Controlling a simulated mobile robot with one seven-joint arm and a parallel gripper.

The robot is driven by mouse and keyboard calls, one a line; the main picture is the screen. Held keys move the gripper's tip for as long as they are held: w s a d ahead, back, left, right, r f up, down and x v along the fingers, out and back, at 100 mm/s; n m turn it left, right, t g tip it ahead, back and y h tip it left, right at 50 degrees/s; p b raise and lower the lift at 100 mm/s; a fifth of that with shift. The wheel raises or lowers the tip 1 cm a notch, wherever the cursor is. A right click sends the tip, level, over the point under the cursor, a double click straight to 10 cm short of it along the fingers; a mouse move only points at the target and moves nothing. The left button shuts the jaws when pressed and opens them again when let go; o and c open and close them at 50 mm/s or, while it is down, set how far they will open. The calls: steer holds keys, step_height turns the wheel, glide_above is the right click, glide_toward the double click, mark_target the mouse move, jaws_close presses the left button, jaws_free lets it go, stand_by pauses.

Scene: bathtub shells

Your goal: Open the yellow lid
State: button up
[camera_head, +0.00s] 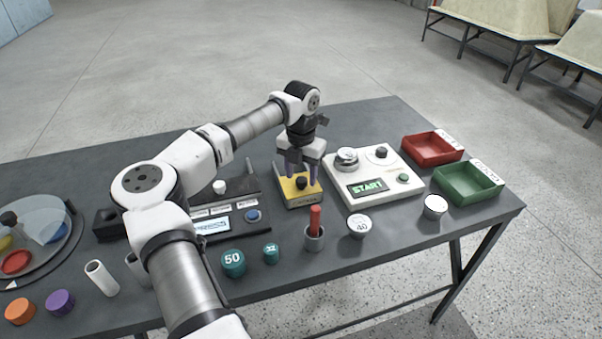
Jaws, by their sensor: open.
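The yellow lid (291,193) is the top of a small box on the dark table, near the middle of the picture. It has a black knob (301,183) near its front edge and looks closed. My gripper (299,172) points down over the lid, its two fingers apart, one to the left and one to the right just above and behind the knob. Nothing shows between the fingers. I cannot tell whether the fingertips touch the lid. The gripper hides the back part of the box.
A white device with a START screen (368,187) stands close to the right. Red (432,160) and green (467,195) trays lie farther right. A dark device with a screen (212,225) is to the left. A red-handled item in a cup (314,240) and several weights stand in front.

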steer(key=shift+f, duration=0.75)
jaws_close()
